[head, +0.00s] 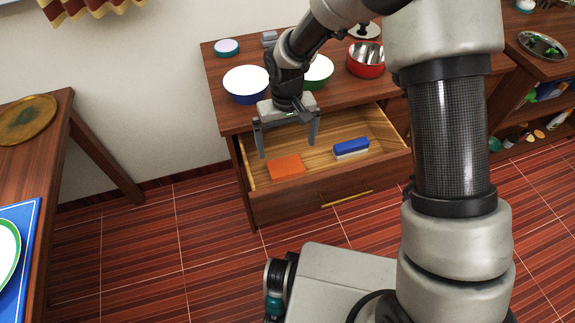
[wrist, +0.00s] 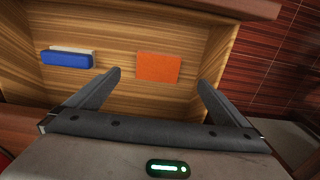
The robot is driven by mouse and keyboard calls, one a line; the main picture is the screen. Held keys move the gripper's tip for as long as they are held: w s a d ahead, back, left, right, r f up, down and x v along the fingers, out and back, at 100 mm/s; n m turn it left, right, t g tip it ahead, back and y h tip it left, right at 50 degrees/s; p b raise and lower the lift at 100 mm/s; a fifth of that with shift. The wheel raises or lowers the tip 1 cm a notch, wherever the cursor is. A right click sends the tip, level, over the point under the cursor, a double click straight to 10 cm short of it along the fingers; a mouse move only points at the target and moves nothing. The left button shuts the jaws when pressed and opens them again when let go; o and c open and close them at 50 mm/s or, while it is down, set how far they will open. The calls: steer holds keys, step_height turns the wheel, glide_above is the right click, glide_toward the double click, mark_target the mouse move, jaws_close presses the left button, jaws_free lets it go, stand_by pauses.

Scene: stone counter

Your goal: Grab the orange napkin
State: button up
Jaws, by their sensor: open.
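The orange napkin (head: 287,167) lies flat in the left part of an open wooden drawer (head: 300,205). In the wrist view the napkin (wrist: 158,67) lies beyond and between the two fingertips, apart from both. My gripper (head: 288,150) is open and empty, above the drawer, with its fingers pointing down. In the wrist view my gripper (wrist: 160,80) shows its two fingers wide apart. Nothing hides the napkin in the wrist view.
A blue and white block-shaped item (head: 351,148) lies in the drawer to the right of the napkin. A blue bowl (head: 247,97), a green bowl (head: 318,72) and a red pot (head: 366,68) stand on the counter above. The drawer walls surround the napkin.

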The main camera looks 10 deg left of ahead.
steer(key=b, duration=0.1)
glide_above(287, 169)
steer(key=f, duration=0.7)
steer(key=shift+s+d+f, duration=0.1)
steer(key=shift+s+f, duration=0.25)
steer(key=shift+s, duration=0.05)
steer(key=f, duration=0.1)
steer(key=f+b, duration=0.1)
steer(key=f, duration=0.3)
steer(key=shift+w+b, duration=0.4)
steer(key=c, duration=0.9)
